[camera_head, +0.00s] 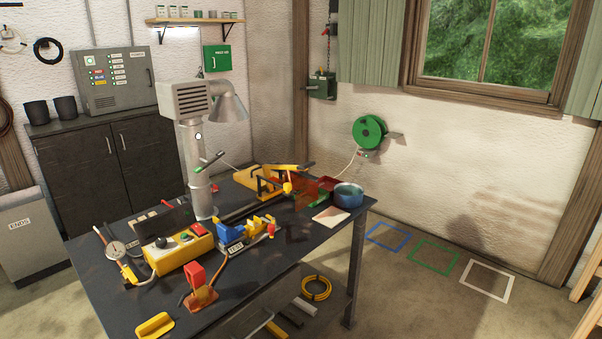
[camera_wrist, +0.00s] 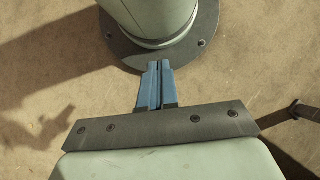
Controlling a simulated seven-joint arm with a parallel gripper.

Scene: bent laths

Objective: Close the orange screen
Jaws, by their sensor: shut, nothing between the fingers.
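The orange screen (camera_head: 311,191) is a see-through panel at the back right of the dark workbench (camera_head: 110,262). It stands at the right end of a yellow and black machine (camera_head: 262,182). A yellow knob or handle (camera_head: 287,187) shows at its left side. At this size I cannot tell how far the screen is swung or how it is hinged. My gripper (camera_wrist: 159,66) shows only in the wrist view. Its two blue fingers are together with nothing between them. It is above a tan floor beside a bolted round column foot, away from the screen.
A tall grey column with a vented box (camera_head: 184,98) rises from the bench, left of the machine. A blue-yellow fixture (camera_head: 245,232) and a yellow control box (camera_head: 179,249) stand in front.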

